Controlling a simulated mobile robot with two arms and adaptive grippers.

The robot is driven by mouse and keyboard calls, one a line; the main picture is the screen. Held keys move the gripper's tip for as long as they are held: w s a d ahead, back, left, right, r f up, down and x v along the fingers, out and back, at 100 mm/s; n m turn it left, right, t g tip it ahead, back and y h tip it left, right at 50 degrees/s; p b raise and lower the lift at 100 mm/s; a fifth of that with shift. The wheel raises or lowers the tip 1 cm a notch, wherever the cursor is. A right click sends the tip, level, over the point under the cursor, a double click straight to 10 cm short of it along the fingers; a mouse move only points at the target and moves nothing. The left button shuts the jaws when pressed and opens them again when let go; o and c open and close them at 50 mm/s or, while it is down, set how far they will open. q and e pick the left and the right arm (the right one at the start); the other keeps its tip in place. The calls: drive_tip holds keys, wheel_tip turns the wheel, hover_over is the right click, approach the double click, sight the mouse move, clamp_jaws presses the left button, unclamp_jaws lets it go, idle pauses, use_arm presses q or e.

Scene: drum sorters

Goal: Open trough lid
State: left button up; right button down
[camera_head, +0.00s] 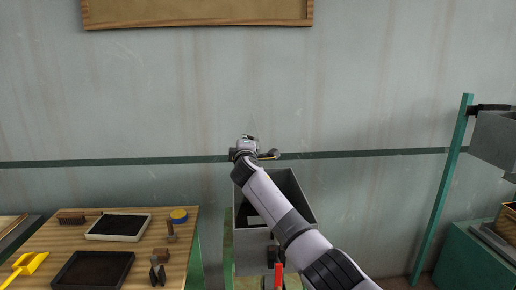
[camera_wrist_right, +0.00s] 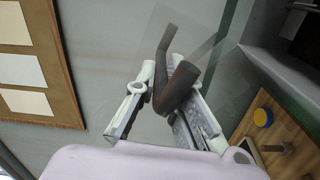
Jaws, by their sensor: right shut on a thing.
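The grey trough (camera_head: 302,190) stands in the middle of the head view, and its dark inside shows from above. My right arm reaches across it from the lower right. My right gripper (camera_head: 262,156) is above the trough's back left part, in front of the wall. In the right wrist view my right gripper (camera_wrist_right: 160,78) is shut on a dark bent handle (camera_wrist_right: 181,80). A clear, see-through panel (camera_wrist_right: 196,32), which looks like the lid, shows behind the handle. Its angle is hard to tell. My left gripper is out of view.
A wooden table (camera_head: 60,232) at the left holds a dark-filled tray (camera_head: 118,226), a dark tray (camera_head: 92,270), a yellow scoop (camera_head: 28,264) and brushes. A green post (camera_head: 443,190) and grey bin (camera_head: 497,138) stand at the right. The wall is close behind the trough.

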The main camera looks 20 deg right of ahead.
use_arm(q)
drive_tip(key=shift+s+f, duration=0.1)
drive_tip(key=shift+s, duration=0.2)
use_arm(e)
drive_tip(key=shift+w+a+r+n, duration=0.15)
drive_tip(key=shift+a+n, duration=0.1)
drive_tip(key=shift+a, duration=0.3)
drive_tip(key=shift+w+a+r+n, duration=0.1)
drive_tip(key=shift+a+n, duration=0.15)
drive_tip(key=shift+a, duration=0.3)
drive_tip(key=c, duration=1.7)
unclamp_jaws()
drive_tip(key=shift+f, duration=0.15)
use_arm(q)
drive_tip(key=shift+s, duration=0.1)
use_arm(e)
drive_tip(key=shift+o, duration=0.2)
drive_tip(key=shift+f, duration=0.15)
drive_tip(key=shift+w, duration=0.1)
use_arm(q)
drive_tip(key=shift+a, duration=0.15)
